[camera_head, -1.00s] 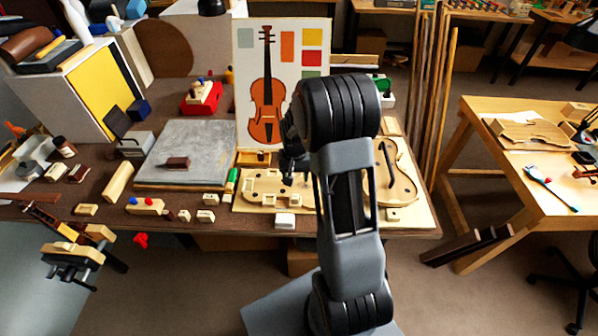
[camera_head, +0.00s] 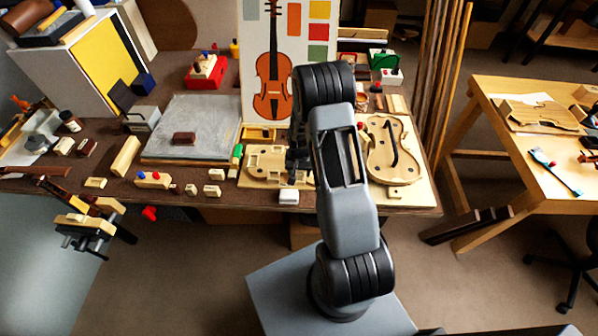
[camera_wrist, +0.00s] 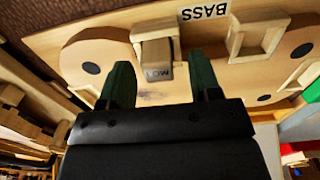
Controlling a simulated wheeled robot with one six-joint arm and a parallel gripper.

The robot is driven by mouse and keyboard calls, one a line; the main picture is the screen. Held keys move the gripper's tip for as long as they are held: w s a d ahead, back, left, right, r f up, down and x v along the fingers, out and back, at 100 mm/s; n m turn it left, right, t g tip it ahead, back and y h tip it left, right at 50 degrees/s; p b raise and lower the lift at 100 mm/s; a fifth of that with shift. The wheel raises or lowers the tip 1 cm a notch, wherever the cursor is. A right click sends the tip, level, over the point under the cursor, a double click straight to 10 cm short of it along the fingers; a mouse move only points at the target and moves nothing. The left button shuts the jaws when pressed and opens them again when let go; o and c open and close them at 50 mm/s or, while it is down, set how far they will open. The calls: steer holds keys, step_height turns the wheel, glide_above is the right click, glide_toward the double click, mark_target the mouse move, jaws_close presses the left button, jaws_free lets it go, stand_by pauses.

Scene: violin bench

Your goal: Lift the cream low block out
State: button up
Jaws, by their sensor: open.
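The cream low block (camera_wrist: 157,68) shows in the wrist view with dark lettering on its face. It sits in a raised wooden frame (camera_wrist: 151,26) on a violin-shaped wooden board (camera_wrist: 80,38). My gripper (camera_wrist: 160,74) is open, with one dark green finger on each side of the block. I cannot tell whether either finger touches it. In the head view my gripper (camera_head: 298,166) is low over the left violin shape, and my arm hides part of the board. I cannot make out the low block there.
An empty square frame (camera_wrist: 257,34) stands beside the block, near a BASS label (camera_wrist: 204,12). A white block (camera_head: 288,197) lies at the board's front edge. A second violin shape (camera_head: 385,165) lies right of my arm. A violin poster (camera_head: 253,40) stands behind.

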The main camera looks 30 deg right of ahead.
steer(key=shift+f, duration=0.45)
steer(key=c, duration=0.9)
steer(key=shift+c, duration=0.2)
